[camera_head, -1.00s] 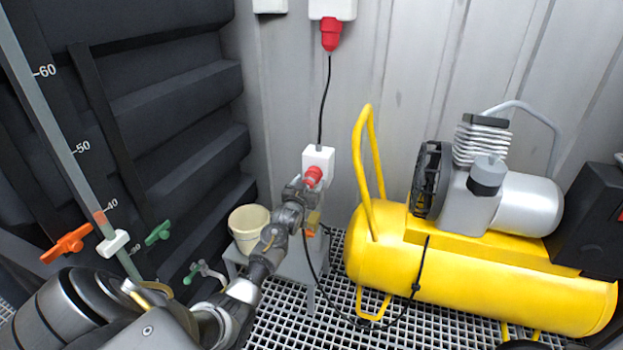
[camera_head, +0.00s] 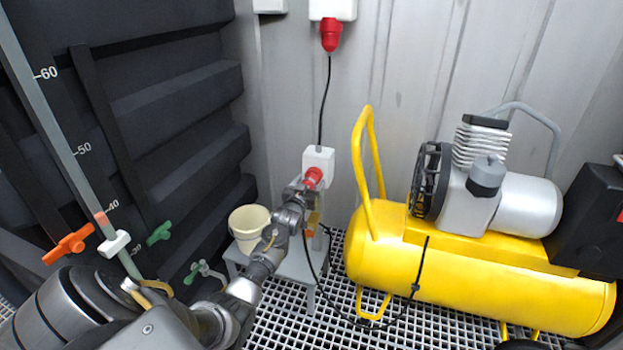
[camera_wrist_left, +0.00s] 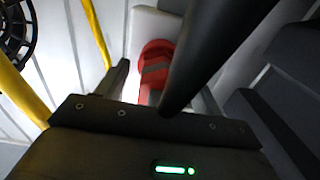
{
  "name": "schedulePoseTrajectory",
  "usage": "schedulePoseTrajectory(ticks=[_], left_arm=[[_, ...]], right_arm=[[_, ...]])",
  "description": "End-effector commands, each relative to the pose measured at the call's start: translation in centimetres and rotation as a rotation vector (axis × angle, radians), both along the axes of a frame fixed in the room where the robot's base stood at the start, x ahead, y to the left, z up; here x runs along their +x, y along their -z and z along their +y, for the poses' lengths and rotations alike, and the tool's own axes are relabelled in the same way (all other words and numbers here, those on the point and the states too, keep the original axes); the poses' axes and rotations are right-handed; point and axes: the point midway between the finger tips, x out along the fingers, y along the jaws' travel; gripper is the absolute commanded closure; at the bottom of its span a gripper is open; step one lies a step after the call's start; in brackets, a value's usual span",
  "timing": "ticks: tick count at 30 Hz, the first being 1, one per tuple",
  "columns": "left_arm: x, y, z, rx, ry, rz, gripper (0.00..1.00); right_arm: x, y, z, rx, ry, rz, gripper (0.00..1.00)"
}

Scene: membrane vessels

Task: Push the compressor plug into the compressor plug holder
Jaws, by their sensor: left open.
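A white box (camera_head: 319,157) on the back wall carries a red connector (camera_head: 314,177) on its front. I take this for the compressor plug holder. I cannot tell where the holder ends and the plug begins. My left gripper (camera_head: 306,189) is right at the red part, its jaws open, partly covering it. In the left wrist view the red part (camera_wrist_left: 156,62), with a grey band, shows between the open fingers (camera_wrist_left: 163,85). A dark cylinder (camera_wrist_left: 215,50) blocks part of that view. My right gripper is not in view.
The yellow compressor (camera_head: 470,275) stands on the grating at right, its black cable (camera_head: 400,310) looping toward the gripper. A cream bucket (camera_head: 249,222) stands on a small grey table (camera_head: 292,268). A red plug (camera_head: 331,35) hangs from the upper wall box.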

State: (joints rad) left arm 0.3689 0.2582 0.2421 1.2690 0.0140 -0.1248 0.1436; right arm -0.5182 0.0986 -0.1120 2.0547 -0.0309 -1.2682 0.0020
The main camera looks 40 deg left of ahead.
Motion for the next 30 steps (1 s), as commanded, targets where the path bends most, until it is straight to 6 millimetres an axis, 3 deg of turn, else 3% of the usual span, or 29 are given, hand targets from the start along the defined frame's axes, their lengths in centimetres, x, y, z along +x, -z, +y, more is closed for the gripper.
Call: schedulePoseTrajectory(ticks=[3,16,30], left_arm=[[0.0,0.0,0.0,0.0,0.0,0.0,0.34],[0.0,0.0,0.0,0.0,0.0,-0.001,0.9],[-1.2,-0.2,-0.5,0.0,0.001,-0.001,0.92]], right_arm=[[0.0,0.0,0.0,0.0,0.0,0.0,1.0],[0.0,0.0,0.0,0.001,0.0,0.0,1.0],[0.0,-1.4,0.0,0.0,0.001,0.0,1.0]])
